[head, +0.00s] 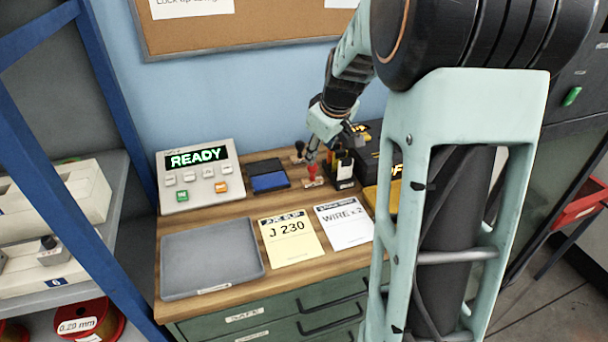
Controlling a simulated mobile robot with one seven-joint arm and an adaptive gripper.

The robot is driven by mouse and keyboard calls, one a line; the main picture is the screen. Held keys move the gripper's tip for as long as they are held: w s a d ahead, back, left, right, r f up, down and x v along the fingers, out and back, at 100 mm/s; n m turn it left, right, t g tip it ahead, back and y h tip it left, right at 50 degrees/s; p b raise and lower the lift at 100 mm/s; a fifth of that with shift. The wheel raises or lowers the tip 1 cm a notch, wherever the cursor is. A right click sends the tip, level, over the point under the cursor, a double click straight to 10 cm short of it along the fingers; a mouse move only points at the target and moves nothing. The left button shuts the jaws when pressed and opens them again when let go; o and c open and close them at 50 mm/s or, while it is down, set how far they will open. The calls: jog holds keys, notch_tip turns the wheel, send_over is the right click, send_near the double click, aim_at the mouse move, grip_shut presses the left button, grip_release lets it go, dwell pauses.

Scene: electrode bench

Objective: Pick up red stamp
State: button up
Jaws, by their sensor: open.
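The red stamp (313,172) stands upright on the wooden bench, to the right of the blue ink pad (268,181). It has a red handle on a pale, wood-coloured base. My gripper (319,153) reaches down from the back over the stamp, with its fingers open close above or around the handle. The picture is too small to tell whether a finger touches it. A stamp with a black handle (298,152) stands just behind and to the left.
A black holder (344,178) with yellow and white items stands close right of the red stamp. A black case (372,150) is behind it. A READY display box (196,178), a grey tray (210,262), a J 230 card (290,240) and a WIRE card (343,225) lie around.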

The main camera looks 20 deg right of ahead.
aim_at(314, 166)
jog(key=x, duration=0.4)
jog(key=shift+f, duration=0.25)
jog(key=shift+a+p+x, duration=0.1)
jog(key=shift+p+x, duration=0.2)
jog(key=shift+x, duration=1.3)
jog(key=shift+a+p+x, duration=0.15)
jog(key=shift+p+x, duration=0.15)
jog(key=shift+x, duration=1.3)
jog(key=shift+w, duration=0.1)
jog(key=shift+c, duration=0.6)
grip_shut()
